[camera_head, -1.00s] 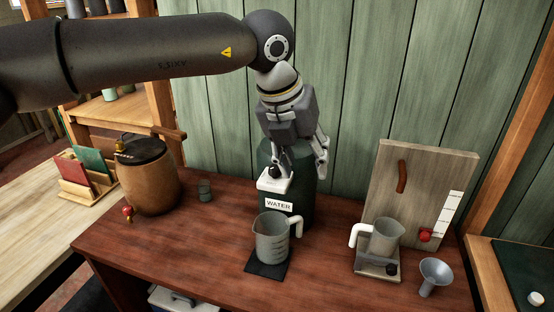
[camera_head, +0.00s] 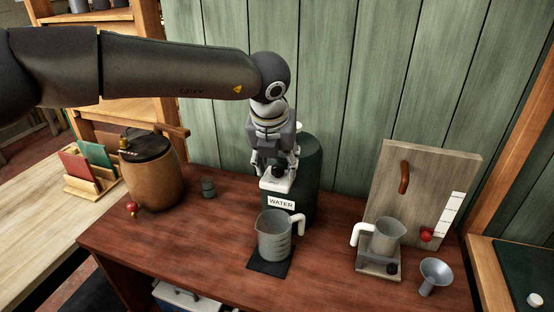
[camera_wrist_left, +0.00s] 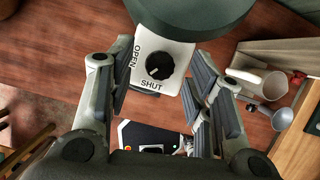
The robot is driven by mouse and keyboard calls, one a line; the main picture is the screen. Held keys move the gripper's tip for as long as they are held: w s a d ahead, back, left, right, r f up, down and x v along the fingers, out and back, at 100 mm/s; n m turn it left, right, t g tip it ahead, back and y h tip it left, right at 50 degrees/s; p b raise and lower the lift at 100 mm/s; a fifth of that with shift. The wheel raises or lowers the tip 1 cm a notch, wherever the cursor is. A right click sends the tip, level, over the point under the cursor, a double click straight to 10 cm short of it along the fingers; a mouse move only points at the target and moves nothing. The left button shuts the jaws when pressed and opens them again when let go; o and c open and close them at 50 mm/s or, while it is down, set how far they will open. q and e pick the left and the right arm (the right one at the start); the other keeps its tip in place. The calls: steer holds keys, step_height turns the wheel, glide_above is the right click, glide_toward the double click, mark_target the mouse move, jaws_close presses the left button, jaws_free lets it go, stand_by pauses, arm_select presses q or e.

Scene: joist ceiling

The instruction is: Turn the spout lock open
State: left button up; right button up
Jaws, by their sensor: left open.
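The dark green water dispenser (camera_head: 306,178) stands at the back of the wooden counter with a white WATER label. Its white spout block (camera_head: 277,184) carries a round black lock knob (camera_head: 278,170). In the left wrist view the knob (camera_wrist_left: 160,66) sits between the words OPEN and SHUT on the block (camera_wrist_left: 180,50); a small light mark shows near its lower-left side, toward SHUT. My left gripper (camera_head: 276,172) is open and empty, with its fingers on either side of the knob, apart from it. It also shows in the wrist view (camera_wrist_left: 158,95). My right gripper is out of view.
A clear measuring jug (camera_head: 272,238) stands on a black mat (camera_head: 268,268) in front of the spout. A brown barrel (camera_head: 150,178) with a red tap stands left. A second jug (camera_head: 386,238), a wooden board (camera_head: 440,180) and a funnel (camera_head: 435,274) stand right.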

arm_select(q)
steer(key=shift+w+f, duration=0.1)
steer(key=shift+f, duration=0.15)
steer(key=c, duration=1)
steer(key=shift+a+f+m+h+b, duration=0.1)
steer(key=shift+f+m+h+b, duration=0.15)
steer(key=shift+m+b, duration=0.6)
steer(key=shift+r+m+g+h+b, duration=0.15)
steer(key=shift+m+g+h+b, duration=0.2)
steer(key=shift+m, duration=0.4)
steer(key=shift+w+r+m+h, duration=0.15)
steer(key=shift+m+h, duration=0.15)
steer(key=shift+m, duration=0.4)
steer(key=o, duration=1)
